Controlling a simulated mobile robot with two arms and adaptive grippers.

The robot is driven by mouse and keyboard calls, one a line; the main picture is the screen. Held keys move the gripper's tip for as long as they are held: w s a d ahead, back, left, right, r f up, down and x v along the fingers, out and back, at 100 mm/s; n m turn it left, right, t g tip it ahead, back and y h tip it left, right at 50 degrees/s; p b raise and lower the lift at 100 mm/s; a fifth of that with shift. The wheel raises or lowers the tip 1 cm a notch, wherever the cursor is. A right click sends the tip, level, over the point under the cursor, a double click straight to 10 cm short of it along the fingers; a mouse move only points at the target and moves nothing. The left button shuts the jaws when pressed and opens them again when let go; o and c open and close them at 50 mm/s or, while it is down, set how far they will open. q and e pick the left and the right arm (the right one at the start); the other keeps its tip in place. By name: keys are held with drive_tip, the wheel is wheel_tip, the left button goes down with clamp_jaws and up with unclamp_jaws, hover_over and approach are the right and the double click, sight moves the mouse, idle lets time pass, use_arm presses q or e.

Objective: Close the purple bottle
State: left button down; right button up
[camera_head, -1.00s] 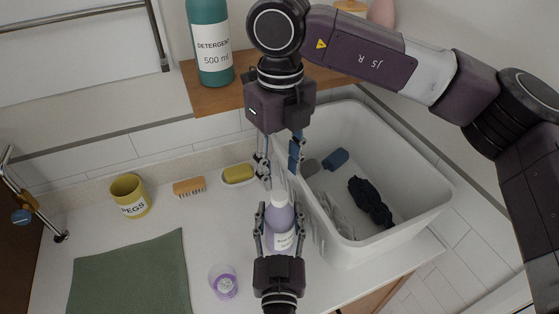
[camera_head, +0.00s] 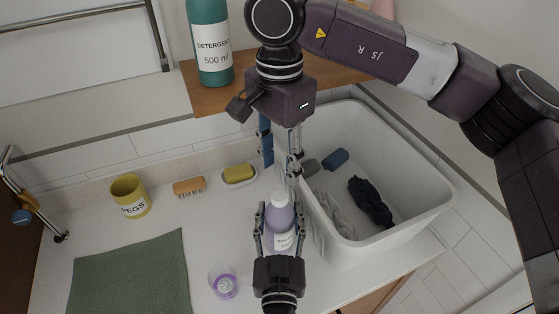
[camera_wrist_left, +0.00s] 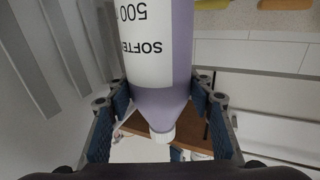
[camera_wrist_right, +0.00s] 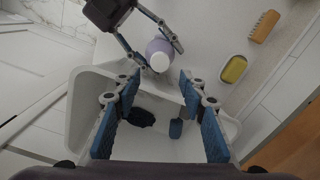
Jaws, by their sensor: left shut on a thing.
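The purple bottle (camera_head: 280,216) stands upright on the counter with a white cap (camera_head: 279,198) on its neck. I cannot tell how tight the cap sits. My left gripper (camera_head: 279,222) is shut around the bottle's body; the bottle and its label also show close up in the left wrist view (camera_wrist_left: 155,60). My right gripper (camera_head: 280,172) points down just above the cap, its fingers apart and empty. In the right wrist view the cap (camera_wrist_right: 160,62) shows beyond the fingertips, between them.
A white tub (camera_head: 420,205) with dark and grey cloths stands right of the bottle. A small cup (camera_head: 224,282) stands left of it. A soap dish (camera_head: 239,175), brush (camera_head: 189,187) and yellow pegs pot (camera_head: 130,196) line the back. A detergent bottle (camera_head: 210,40) stands on the wooden shelf.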

sight(280, 195)
idle(0.4)
drive_tip(key=shift+f, duration=4)
